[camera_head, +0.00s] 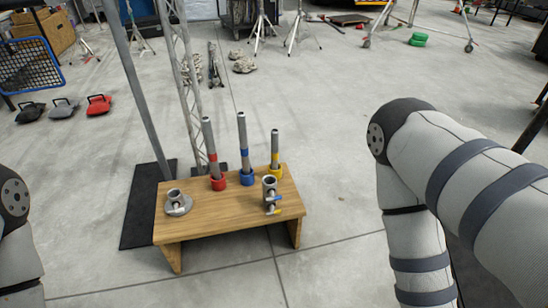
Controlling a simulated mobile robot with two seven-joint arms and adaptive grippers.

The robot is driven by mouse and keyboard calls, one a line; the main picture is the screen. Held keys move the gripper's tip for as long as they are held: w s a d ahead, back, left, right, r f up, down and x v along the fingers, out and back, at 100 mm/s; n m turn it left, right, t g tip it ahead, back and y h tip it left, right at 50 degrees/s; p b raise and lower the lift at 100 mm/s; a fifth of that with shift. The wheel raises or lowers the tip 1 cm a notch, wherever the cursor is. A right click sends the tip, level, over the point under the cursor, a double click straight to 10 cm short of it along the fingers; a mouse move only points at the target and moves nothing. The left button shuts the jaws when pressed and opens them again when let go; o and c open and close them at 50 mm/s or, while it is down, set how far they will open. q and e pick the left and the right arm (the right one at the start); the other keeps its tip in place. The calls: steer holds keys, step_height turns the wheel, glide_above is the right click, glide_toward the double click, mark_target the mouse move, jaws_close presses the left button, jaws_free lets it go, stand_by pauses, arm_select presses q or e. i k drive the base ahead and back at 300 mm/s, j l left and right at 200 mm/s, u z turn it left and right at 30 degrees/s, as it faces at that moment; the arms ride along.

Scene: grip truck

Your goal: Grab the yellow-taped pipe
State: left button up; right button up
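The yellow-taped pipe (274,147) stands upright at the back right of a small wooden table (225,215), its foot in a yellow ring holder (276,172). A blue-taped pipe (243,146) stands left of it in a blue holder. A red-taped pipe (211,152) stands further left in a red holder. My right arm shows at the right, well apart from the table. A small part of my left arm shows at the lower left edge. Neither gripper is in view.
A metal clamp fitting (270,195) stands at the table's front right and a grey flanged fitting (177,203) at its left. A slanted pole (137,85) and a lattice truss (187,80) rise behind the table's left. The floor right of the table is clear.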

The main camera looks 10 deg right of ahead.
mark_target(275, 132)
steer(key=i+l+z, duration=0.2)
steer(key=i+l, duration=0.15)
steer(key=i+l+z, duration=0.15)
steer(key=i, duration=0.3)
steer(key=i+l+z, duration=0.2)
steer(key=i+l, duration=0.15)
steer(key=i, duration=0.05)
